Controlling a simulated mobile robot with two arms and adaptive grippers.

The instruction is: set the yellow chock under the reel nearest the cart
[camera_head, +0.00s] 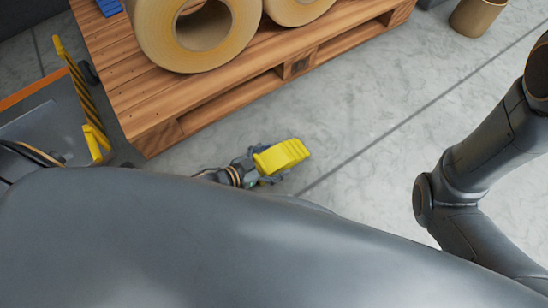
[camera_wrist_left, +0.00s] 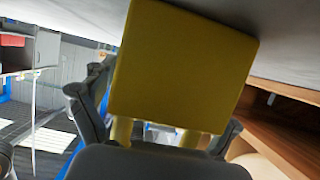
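The yellow chock (camera_head: 284,155) is held in my left gripper (camera_head: 262,166), above the floor in front of the pallet. In the left wrist view the chock (camera_wrist_left: 180,65) fills the middle, with the gripper's fingers (camera_wrist_left: 155,120) on either side of it. Two tan reels lie on the wooden pallet (camera_head: 215,105): a large one (camera_head: 160,35) at the left and another (camera_head: 298,12) to its right, cut off by the top edge. The chock is apart from both reels. My right arm shows at the right, but its gripper is out of view.
A grey cart-like thing with an orange edge (camera_head: 32,93) stands left of the pallet, beside a yellow-and-black striped bar (camera_head: 77,88). A blue object (camera_head: 108,7) is on the pallet's far left. A tan bin (camera_head: 478,16) stands at back right.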

